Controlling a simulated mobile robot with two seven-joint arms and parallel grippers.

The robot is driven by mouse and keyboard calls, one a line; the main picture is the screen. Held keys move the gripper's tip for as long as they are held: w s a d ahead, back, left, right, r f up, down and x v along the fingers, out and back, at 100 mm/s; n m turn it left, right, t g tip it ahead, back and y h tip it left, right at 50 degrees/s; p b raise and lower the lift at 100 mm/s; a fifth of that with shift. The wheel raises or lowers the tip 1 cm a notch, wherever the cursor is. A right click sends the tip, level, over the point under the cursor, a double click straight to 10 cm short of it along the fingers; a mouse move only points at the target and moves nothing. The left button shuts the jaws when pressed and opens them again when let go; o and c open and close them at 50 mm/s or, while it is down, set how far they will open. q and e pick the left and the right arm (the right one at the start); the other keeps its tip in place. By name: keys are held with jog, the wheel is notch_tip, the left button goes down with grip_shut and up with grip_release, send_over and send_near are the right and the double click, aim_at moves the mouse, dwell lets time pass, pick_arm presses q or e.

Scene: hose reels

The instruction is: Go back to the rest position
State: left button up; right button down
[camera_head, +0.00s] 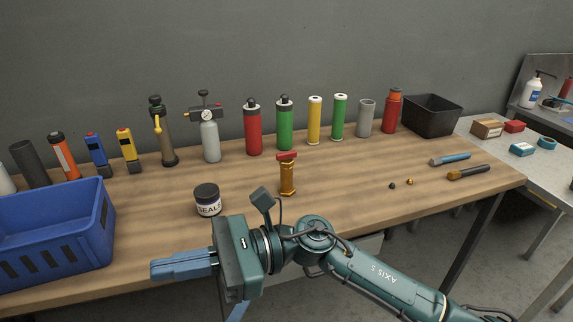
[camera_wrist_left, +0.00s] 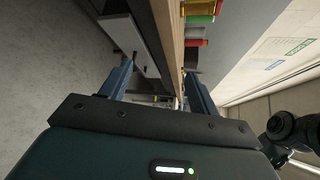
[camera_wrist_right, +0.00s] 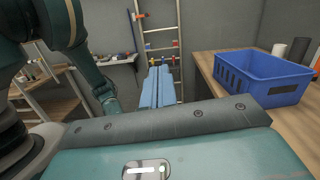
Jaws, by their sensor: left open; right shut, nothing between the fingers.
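My right gripper (camera_head: 153,268) reaches in from the right in the head view and points left. It is in front of the workbench (camera_head: 330,204), near its front edge and right of the blue bin (camera_head: 50,240). Its fingers are together and empty; they also show closed in the right wrist view (camera_wrist_right: 156,76). My left gripper is not visible in the head view. In the left wrist view (camera_wrist_left: 158,82) its fingers are apart with nothing held between them. A bench edge and bright cylinders show beyond them.
A sealant jar (camera_head: 208,200) and a brass fitting with a red top (camera_head: 288,176) stand near my right arm. Bottles and cylinders line the back. A black bin (camera_head: 432,116) stands at the back right. The right wrist view shows a ladder (camera_wrist_right: 160,38) and the blue bin (camera_wrist_right: 262,82).

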jog(key=w+d+f+n+t+h, duration=0.1)
jog(key=w+d+f+n+t, duration=0.25)
jog(key=n+t, duration=0.65)
jog(key=w+d+f+n+t+h, duration=0.25)
jog(key=d+n+t, duration=0.3)
jog(key=n, duration=0.75)
jog(key=w+d+f+n+t+h, duration=0.1)
jog(key=w+d+f+n+t, duration=0.25)
jog(key=n+t, duration=0.65)
pick_arm(q)
jog(key=s+a+f+n+g+y, duration=0.1)
jog(key=s+a+f+n+g, duration=0.1)
jog(key=n, duration=0.9)
jog(key=s+a+f+n+g, duration=0.2)
jog(key=s+f+n, duration=0.3)
jog(key=n, duration=0.6)
jog(key=s, duration=0.2)
jog(key=shift+s+a+f+n+y, duration=0.2)
jog(key=shift+s+n+y, duration=0.1)
jog(key=shift+y, duration=0.1)
pick_arm(e)
jog(key=s+d+f+m+g+h, duration=0.4)
jog(key=d+f+m, duration=0.4)
jog(key=f, duration=0.3)
jog(key=s+d+f+m+g+h, duration=0.4)
jog(key=s+d+f+m+h, duration=0.2)
jog(key=f, duration=0.5)
jog(key=s+d+m, duration=0.2)
jog(key=s+m, duration=0.1)
jog(key=shift+f, duration=0.3)
